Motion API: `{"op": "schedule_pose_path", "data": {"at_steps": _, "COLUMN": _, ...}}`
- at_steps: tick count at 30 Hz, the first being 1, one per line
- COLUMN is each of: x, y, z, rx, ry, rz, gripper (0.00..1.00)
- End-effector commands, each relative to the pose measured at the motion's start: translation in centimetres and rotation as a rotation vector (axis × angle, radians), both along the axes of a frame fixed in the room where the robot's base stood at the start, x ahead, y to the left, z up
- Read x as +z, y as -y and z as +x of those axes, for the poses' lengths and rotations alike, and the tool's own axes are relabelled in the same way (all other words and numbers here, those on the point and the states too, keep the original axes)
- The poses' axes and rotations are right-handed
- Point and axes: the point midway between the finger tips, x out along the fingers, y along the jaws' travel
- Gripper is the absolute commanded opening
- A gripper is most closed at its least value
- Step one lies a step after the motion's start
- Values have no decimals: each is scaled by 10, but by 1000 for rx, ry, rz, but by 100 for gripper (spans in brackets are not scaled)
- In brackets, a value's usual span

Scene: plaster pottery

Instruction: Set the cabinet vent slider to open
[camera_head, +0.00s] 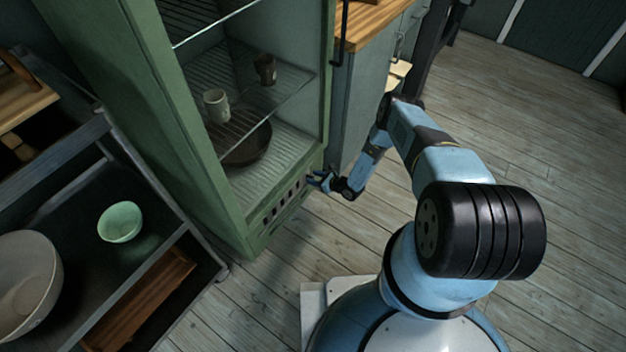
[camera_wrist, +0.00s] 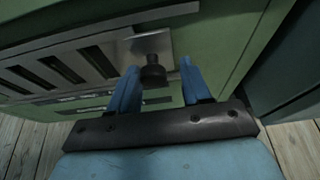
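The green cabinet (camera_head: 262,228) stands open-fronted at the centre left, with a row of dark vent slots (camera_head: 280,204) low on its front. In the wrist view the vent's metal slotted plate (camera_wrist: 60,72) shows, with a dark knob (camera_wrist: 153,72) at its right end. My gripper (camera_head: 318,181) is at the right end of the vent row. In the wrist view its two blue fingers (camera_wrist: 160,80) are apart, one on each side of the knob. Gaps show between the fingers and the knob, and I cannot tell whether either one touches it.
Wire shelves (camera_head: 262,108) in the cabinet hold a white cup (camera_head: 216,105), a brown cup (camera_head: 265,69) and a dark bowl (camera_head: 247,146). A cart at left carries a green bowl (camera_head: 121,223) and a large pale bowl (camera_head: 28,280). Wooden floor (camera_head: 350,235) lies clear before the cabinet.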

Motion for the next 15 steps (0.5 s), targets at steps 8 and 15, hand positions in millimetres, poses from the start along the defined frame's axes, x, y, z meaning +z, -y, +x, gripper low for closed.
{"op": "schedule_pose_path", "data": {"at_steps": 8, "x": 0, "y": -1, "z": -1, "rx": 2, "ry": 0, "rz": 1, "gripper": 56}}
{"op": "schedule_pose_path", "data": {"at_steps": 15, "x": 5, "y": 9, "z": -8, "rx": 1, "ry": -1, "rz": 1, "gripper": 56}}
